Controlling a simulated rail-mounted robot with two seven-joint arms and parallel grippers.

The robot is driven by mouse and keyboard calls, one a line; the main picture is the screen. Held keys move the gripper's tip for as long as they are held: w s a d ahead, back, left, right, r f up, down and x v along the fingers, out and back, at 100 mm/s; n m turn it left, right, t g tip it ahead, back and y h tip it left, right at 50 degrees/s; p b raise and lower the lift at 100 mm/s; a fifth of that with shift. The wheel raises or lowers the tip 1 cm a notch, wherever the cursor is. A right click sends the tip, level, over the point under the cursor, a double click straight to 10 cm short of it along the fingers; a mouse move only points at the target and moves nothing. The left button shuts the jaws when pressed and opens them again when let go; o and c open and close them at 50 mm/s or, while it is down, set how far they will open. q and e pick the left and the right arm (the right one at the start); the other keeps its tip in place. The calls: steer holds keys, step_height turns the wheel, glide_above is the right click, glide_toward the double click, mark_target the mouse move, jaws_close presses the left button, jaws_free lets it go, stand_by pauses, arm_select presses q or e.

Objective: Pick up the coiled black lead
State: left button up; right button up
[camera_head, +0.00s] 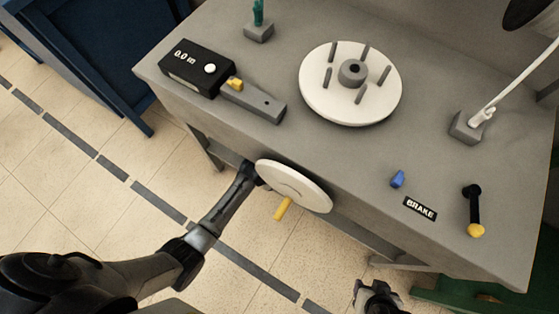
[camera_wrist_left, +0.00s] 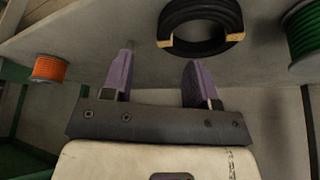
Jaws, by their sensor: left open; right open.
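The coiled black lead (camera_wrist_left: 203,47) shows in the left wrist view at the top, right of centre, as a thick black ring with tan bands. It lies on a grey surface beyond my left gripper (camera_wrist_left: 158,72), which is open and empty with its purple fingers apart. The coil is just past the right finger and not between the fingers. In the head view the coil is not seen, and my left arm runs to the bench's front edge, where its end is hidden. My right gripper (camera_head: 378,297) is open at the bottom of the head view, apart from the bench top.
In the left wrist view an orange spool (camera_wrist_left: 49,68) stands left and a green spool (camera_wrist_left: 304,30) right. In the head view a white crank disc (camera_head: 297,184) with a yellow handle (camera_head: 283,208) projects from the bench (camera_head: 330,165) front. A pegged white turntable (camera_head: 335,105) sits on top.

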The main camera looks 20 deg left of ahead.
arm_select(q)
steer(key=shift+w+d+f+b, duration=0.1)
steer(key=shift+w+f+b, duration=0.2)
steer(key=shift+w+f, duration=0.25)
steer(key=shift+b+x, duration=0.7)
steer(key=shift+x, duration=0.35)
steer(key=b+x, duration=0.4)
steer(key=shift+w+f, duration=0.1)
steer(key=shift+w+f+b, duration=0.2)
steer(key=shift+f+b, duration=0.15)
steer(key=shift+c, duration=0.5)
jaws_close()
